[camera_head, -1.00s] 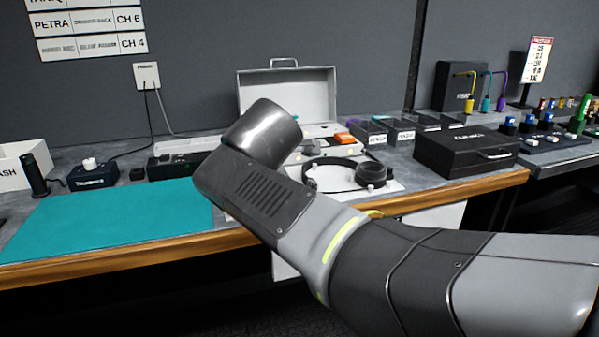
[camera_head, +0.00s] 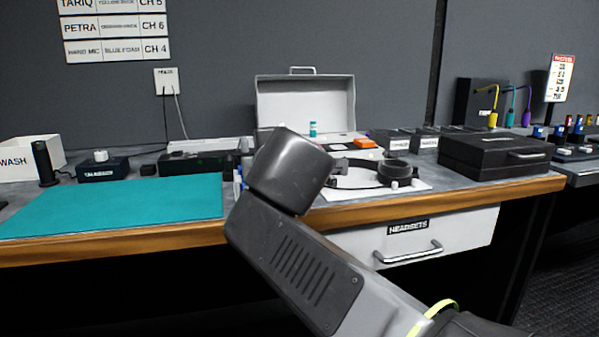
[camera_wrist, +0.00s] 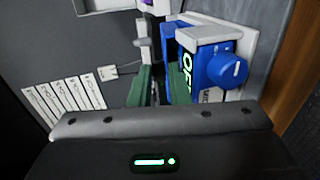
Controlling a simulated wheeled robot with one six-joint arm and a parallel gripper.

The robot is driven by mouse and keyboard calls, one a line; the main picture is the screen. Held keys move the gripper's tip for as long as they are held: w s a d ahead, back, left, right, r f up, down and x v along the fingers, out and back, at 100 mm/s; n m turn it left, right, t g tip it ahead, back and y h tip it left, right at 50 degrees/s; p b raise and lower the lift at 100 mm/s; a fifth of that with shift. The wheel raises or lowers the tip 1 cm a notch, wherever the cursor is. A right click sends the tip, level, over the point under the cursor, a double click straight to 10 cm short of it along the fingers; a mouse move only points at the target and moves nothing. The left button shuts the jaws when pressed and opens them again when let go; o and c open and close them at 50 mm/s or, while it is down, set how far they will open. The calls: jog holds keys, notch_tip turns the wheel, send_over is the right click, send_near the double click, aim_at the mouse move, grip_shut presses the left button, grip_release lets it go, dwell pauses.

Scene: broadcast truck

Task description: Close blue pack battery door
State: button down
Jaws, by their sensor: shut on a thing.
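The blue pack (camera_wrist: 208,72) stands in a pale holder (camera_wrist: 243,44) at the upper right of the wrist view. Its side carries white lettering and a round blue knob (camera_wrist: 229,70). A blue panel (camera_wrist: 171,42), apparently its battery door, stands out on the pack's left side. My gripper (camera_wrist: 158,78) shows two green fingers close together beside the pack, with the right finger against the blue parts. It appears shut on the door, but the fingers hide most of the hold. In the head view my wrist hides the gripper and nearly all of the pack.
A headset (camera_head: 392,172) lies on a white mat right of my wrist. Behind are an open grey case (camera_head: 305,100) and a black case (camera_head: 495,155). A clear teal mat (camera_head: 115,205) lies left. The wooden table edge (camera_head: 120,241) and headset drawer (camera_head: 440,237) are in front.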

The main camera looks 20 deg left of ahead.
dwell(0.6)
jog(key=c, duration=1.4)
grip_release()
jog(key=shift+c, duration=0.2)
jog(key=shift+f, duration=0.1)
jog(key=shift+s, duration=0.1)
